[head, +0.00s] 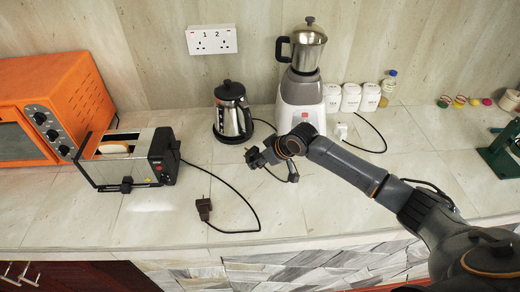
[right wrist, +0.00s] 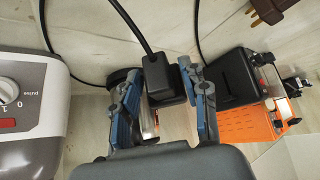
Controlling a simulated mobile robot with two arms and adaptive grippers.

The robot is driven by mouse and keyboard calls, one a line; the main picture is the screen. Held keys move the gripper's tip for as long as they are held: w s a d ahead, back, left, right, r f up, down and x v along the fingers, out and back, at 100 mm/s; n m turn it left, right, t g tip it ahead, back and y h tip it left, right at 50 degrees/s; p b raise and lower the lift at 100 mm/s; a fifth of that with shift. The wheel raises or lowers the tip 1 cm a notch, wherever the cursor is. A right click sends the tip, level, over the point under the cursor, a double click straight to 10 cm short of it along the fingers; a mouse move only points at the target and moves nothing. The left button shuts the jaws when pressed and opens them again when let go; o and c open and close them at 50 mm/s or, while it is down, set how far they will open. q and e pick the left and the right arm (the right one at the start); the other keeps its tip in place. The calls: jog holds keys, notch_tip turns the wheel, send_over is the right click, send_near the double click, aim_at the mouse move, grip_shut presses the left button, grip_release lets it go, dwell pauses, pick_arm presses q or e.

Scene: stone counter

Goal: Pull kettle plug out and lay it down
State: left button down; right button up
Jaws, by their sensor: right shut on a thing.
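My right gripper (head: 262,157) is above the counter, in front of the kettle and the blender. In the right wrist view the right gripper (right wrist: 164,98) is shut on the black kettle plug (right wrist: 160,76), whose cord runs up from it. The steel and black kettle (head: 232,120) stands upright on its base near the wall. In the wrist view it is mostly hidden behind the fingers. The wall socket (head: 211,40), marked 1 and 2, has no plug in either outlet. My left gripper is not in view.
A brown plug (head: 204,208) on a black cord from the toaster (head: 128,160) lies on the front counter. The blender (head: 301,95) stands right of the kettle, with a white plug (head: 342,130) beside it. An orange oven (head: 50,105) is at left. The front middle counter is mostly clear.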

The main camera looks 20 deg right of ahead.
send_over(256, 188)
jog(key=s+d, duration=0.1)
jog(key=s, duration=0.1)
notch_tip(256, 188, down, 5)
jog(key=shift+r+b, duration=0.2)
jog(key=shift+b, duration=0.15)
notch_tip(256, 188, down, 4)
jog(key=shift+r+b, duration=0.1)
jog(key=shift+b, duration=1.05)
jog(key=shift+f+b, duration=0.3)
jog(key=shift+f, duration=0.25)
jog(key=shift+f+b, duration=0.35)
jog(key=shift+f, duration=0.25)
jog(key=o, duration=1.2)
jog(key=shift+o, duration=0.2)
jog(key=shift+r, duration=0.1)
jog(key=v, duration=1.2)
